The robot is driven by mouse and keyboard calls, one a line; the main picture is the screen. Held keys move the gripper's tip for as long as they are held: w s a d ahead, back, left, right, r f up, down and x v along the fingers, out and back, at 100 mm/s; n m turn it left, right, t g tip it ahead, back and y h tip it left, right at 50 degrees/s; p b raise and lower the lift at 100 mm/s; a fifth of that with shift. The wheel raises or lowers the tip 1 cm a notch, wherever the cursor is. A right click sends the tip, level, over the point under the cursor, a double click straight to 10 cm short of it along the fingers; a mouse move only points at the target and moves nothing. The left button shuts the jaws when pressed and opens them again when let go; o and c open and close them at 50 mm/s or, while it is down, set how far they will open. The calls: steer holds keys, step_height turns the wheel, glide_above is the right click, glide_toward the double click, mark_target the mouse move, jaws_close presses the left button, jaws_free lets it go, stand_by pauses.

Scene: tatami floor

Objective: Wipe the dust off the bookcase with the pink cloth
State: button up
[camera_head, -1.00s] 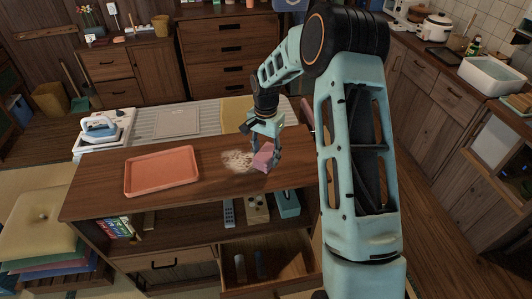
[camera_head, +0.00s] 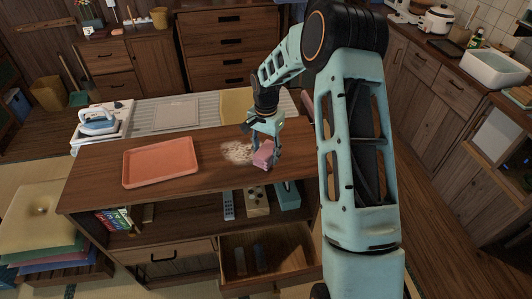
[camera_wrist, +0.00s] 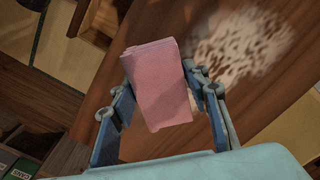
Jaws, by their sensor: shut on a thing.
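The pink cloth (camera_head: 265,154) is a folded block held between the fingers of my gripper (camera_head: 264,146). In the wrist view the cloth (camera_wrist: 158,85) sits between the two blue fingers of my gripper (camera_wrist: 165,95), which are shut on it. The bookcase (camera_head: 105,170) is a low brown wooden unit with a flat top. A pale speckled patch of dust (camera_head: 237,152) lies on its top, just left of the cloth. Whether the cloth touches the top is unclear.
An orange tray (camera_head: 160,163) lies on the left of the bookcase top. Below are books (camera_head: 115,219), a remote (camera_head: 228,206), a teal box (camera_head: 287,196) and an open drawer (camera_head: 262,262). Behind stand an ironing surface and an iron (camera_head: 99,125). Cushions (camera_head: 40,215) are stacked at left.

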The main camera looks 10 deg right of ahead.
mark_target(264, 143)
steer(key=shift+f+b, duration=0.8)
steer(key=shift+f, duration=0.25)
steer(key=shift+w+r, duration=0.15)
steer(key=shift+w, duration=1.65)
